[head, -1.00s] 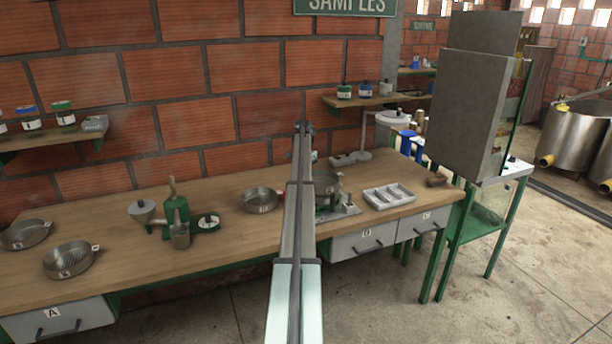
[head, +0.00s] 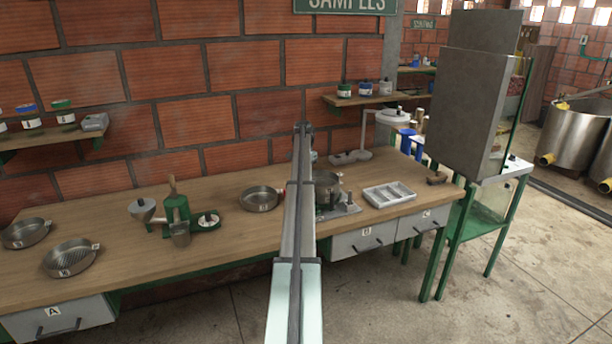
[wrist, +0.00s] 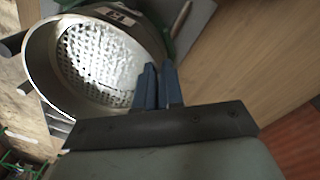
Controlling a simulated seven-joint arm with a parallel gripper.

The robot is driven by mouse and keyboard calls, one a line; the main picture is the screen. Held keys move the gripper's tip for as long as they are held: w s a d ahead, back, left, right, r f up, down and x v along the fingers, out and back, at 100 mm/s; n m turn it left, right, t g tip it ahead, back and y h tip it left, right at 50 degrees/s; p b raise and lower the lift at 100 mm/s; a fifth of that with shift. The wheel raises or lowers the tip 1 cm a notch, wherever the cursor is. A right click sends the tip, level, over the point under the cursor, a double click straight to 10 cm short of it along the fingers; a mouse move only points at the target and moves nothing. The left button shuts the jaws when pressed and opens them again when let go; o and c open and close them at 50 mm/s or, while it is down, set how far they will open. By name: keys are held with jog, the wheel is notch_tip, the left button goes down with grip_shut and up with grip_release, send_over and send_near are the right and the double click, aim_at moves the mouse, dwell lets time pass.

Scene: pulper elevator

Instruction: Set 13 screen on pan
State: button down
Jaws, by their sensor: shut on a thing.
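My gripper (wrist: 158,88) is shut on the rim of a round metal screen (wrist: 98,62) in the wrist view. In the head view my arm hides the gripper. A round metal vessel (head: 328,184) shows just right of the arm, over a grey stand (head: 342,209); it is probably the held screen. I cannot tell whether it touches anything below. Another round tagged metal dish (head: 260,199) sits left of the arm; I cannot tell whether it is the pan.
Two more round metal screens, one slotted (head: 70,260) and one behind it (head: 26,234), lie at the bench's left. A green hand device (head: 178,214) stands between. A pale compartment tray (head: 389,194) lies at right. A tall grey panel (head: 470,110) rises beyond the bench.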

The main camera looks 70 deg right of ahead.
jog(key=c, duration=1.2)
grip_release()
jog(key=r, duration=1.3)
jog(key=shift+w+r, duration=0.4)
